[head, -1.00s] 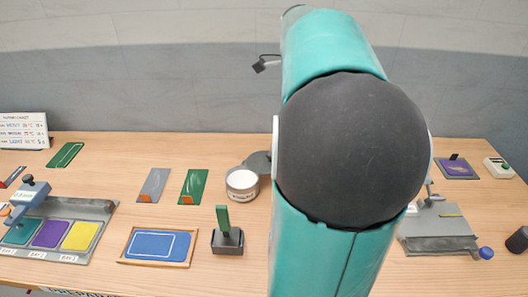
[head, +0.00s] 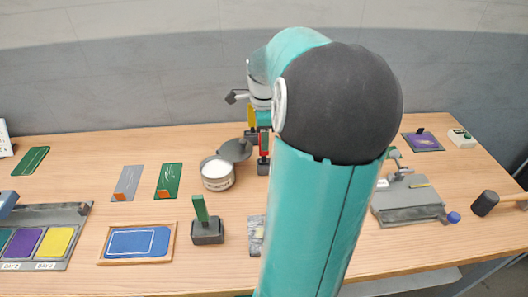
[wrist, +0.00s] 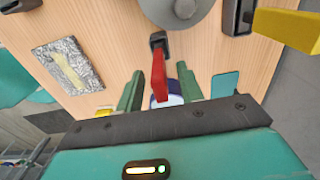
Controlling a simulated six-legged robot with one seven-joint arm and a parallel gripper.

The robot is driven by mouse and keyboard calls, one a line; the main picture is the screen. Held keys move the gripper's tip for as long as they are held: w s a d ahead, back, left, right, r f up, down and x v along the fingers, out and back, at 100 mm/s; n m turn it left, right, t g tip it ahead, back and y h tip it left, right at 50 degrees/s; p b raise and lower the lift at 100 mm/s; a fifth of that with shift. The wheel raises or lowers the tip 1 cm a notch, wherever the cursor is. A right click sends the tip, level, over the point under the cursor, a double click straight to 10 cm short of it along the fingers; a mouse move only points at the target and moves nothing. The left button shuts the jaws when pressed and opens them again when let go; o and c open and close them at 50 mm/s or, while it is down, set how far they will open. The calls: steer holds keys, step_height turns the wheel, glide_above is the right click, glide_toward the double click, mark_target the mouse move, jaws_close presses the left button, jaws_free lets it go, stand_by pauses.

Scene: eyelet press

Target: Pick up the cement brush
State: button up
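A red-handled tool, which I take to be the cement brush (wrist: 159,78), stands in a small black holder (wrist: 157,41). Its lower end is hidden in the holder. In the head view the red handle (head: 264,142) shows just right of the open cement tin (head: 217,176). Two similar upright tools stand near it, one with a green handle (head: 200,208) and one with a yellow handle (wrist: 290,28). My gripper (wrist: 160,88) is open, its green fingers on either side of the red handle with gaps. I cannot tell whether the handle's end is fully between the fingers.
The tin's grey lid (head: 236,150) stands beside it. A rough patterned plate (wrist: 68,65) lies nearby. A blue framed mat (head: 137,243) is at the front left. A grey press base (head: 408,200) and a mallet (head: 486,203) are at the right. My arm hides the table's middle.

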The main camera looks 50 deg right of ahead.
steer(key=shift+f, duration=0.6)
jaws_close()
